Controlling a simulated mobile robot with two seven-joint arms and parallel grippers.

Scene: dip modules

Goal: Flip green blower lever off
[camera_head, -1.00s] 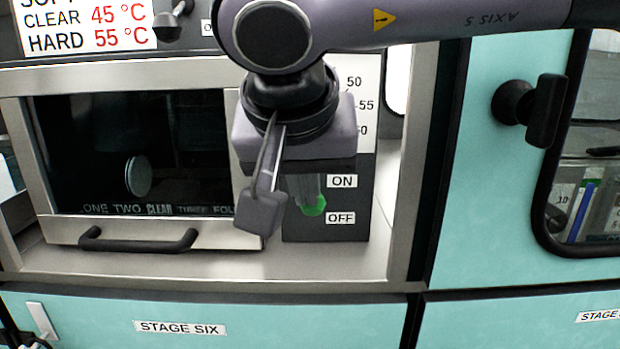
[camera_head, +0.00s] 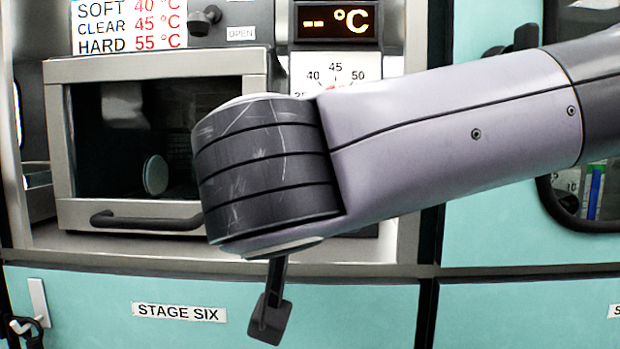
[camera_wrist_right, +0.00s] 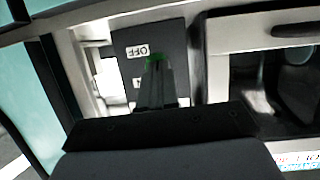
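The green blower lever (camera_wrist_right: 154,60) shows in the right wrist view, where the scene appears upside down. Its green tip is level with the OFF label (camera_wrist_right: 137,51); the ON label (camera_wrist_right: 138,83) is partly covered. My right gripper (camera_wrist_right: 160,72) is right at the lever, its narrow fingers overlapping it in the picture. I cannot tell whether they touch it or how far apart they are. My left gripper is not in view.
An oven-like chamber with a dark window (camera_head: 125,135) and a black handle (camera_head: 147,220) stands left of the arm. An amber display (camera_head: 336,22) reads "-- °C" above a dial (camera_head: 335,72). A STAGE SIX drawer front (camera_head: 180,313) lies below.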

